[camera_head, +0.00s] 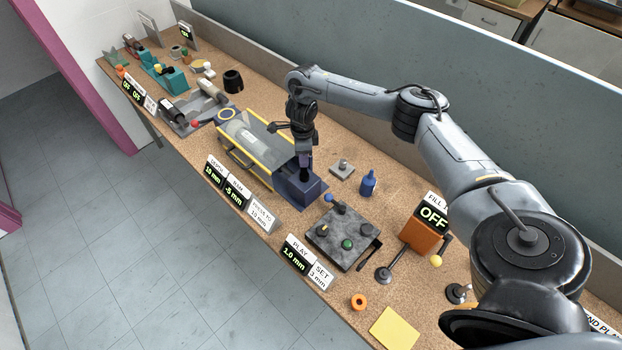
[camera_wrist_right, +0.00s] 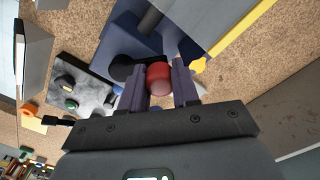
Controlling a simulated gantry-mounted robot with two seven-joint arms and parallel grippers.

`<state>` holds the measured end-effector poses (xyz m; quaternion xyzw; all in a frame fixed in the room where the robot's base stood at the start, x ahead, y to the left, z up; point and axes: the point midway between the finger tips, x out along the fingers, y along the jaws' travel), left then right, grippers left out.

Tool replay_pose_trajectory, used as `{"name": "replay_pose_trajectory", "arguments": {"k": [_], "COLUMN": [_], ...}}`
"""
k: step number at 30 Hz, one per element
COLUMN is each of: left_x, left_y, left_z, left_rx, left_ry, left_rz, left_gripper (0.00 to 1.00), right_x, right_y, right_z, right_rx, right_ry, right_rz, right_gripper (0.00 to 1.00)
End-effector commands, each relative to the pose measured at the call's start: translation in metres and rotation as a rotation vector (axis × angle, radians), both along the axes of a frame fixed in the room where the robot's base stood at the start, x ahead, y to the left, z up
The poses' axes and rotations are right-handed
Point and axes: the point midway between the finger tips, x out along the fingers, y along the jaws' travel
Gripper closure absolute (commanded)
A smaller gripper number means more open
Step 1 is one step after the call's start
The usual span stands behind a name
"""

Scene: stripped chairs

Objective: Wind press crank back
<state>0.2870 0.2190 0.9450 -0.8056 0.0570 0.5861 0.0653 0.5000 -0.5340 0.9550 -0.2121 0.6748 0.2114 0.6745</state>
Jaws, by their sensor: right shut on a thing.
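The press (camera_head: 245,140) lies along the bench with a blue end block (camera_head: 310,187), yellow side rails and a pale cylinder (camera_head: 244,136) on its bed. My right gripper (camera_head: 304,168) reaches down at the blue block and hides the crank in the head view. In the right wrist view, the crank's red knob (camera_wrist_right: 159,78) sits between the two fingers of my right gripper (camera_wrist_right: 160,88), which is shut on it. The black crank arm (camera_wrist_right: 122,71) runs from the knob to the left, beside the blue block. My left gripper is in neither view.
Small displays and cards (camera_head: 236,190) stand along the front edge by the press. A grey plate with knobs (camera_head: 343,236), a blue bottle (camera_head: 368,184) and an orange box (camera_head: 418,236) stand to the right. A grey partition (camera_head: 350,60) closes the back.

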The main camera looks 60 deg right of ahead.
Motion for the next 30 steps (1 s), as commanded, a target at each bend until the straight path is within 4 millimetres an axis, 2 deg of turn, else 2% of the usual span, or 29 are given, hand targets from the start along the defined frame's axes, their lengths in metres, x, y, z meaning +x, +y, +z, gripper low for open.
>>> {"name": "replay_pose_trajectory", "arguments": {"k": [4,14,24,30], "left_x": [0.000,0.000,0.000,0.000], "left_y": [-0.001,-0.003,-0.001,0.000], "left_z": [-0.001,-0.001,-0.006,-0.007], "left_rx": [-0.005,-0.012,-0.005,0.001], "left_ry": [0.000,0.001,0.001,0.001], "left_rz": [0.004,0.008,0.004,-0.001], "left_gripper": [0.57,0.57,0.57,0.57], "right_x": [0.005,0.005,0.016,0.018], "right_y": [0.003,0.004,0.017,0.020], "right_z": [0.000,0.000,0.001,0.001], "right_rx": [0.002,0.003,0.001,0.001], "right_ry": [-0.001,-0.002,-0.003,-0.001], "right_rz": [0.089,0.111,0.446,0.519], "right_gripper": [1.00,1.00,1.00,1.00]}}
